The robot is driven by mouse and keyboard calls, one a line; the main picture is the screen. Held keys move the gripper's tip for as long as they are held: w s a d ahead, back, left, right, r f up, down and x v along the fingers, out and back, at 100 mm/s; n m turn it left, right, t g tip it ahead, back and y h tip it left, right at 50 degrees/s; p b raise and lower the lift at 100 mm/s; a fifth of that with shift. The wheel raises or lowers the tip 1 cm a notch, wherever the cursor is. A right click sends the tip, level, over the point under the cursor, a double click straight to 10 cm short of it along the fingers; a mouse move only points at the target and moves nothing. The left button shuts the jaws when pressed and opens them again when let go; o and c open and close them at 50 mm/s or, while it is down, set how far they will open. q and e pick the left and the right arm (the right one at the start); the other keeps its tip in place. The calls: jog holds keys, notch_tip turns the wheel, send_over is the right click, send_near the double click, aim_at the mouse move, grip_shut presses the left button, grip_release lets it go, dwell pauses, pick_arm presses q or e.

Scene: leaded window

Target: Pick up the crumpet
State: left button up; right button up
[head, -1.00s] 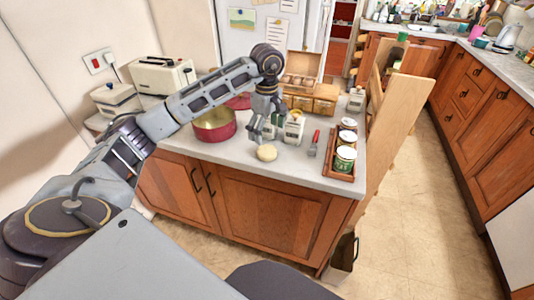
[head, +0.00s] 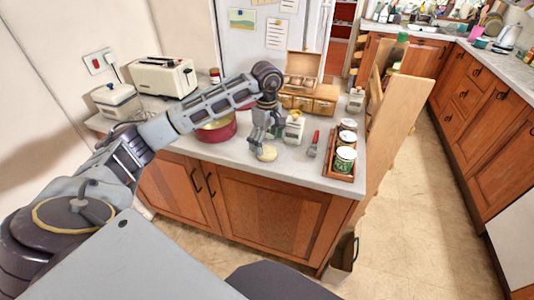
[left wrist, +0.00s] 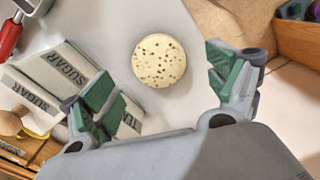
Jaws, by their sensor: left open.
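The crumpet (head: 267,154) is a pale round disc lying flat on the grey counter near its front edge. In the left wrist view the crumpet (left wrist: 159,61) shows brown-speckled holes on its top and lies beyond and between the fingertips. My left gripper (head: 261,145) is open and empty, pointing down just above the crumpet and partly covering it in the head view. In the left wrist view the green-padded fingers (left wrist: 165,88) stand wide apart on either side, not visibly touching it. My right gripper is not in view.
A red pot (head: 217,131) is to the left. A red-handled utensil (head: 314,145) and a tray of tins (head: 338,173) are to the right. The counter's front edge is close.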

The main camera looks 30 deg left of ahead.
aim_at(267, 151)
pick_arm(q)
notch_tip(267, 151, down, 3)
jog(key=shift+w+a+f, duration=0.1)
jog(key=shift+f, duration=0.3)
jog(key=c, duration=1)
jog(key=shift+c, duration=0.5)
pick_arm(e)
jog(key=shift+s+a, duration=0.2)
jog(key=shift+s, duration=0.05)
pick_arm(q)
jog(key=shift+r, duration=0.2)
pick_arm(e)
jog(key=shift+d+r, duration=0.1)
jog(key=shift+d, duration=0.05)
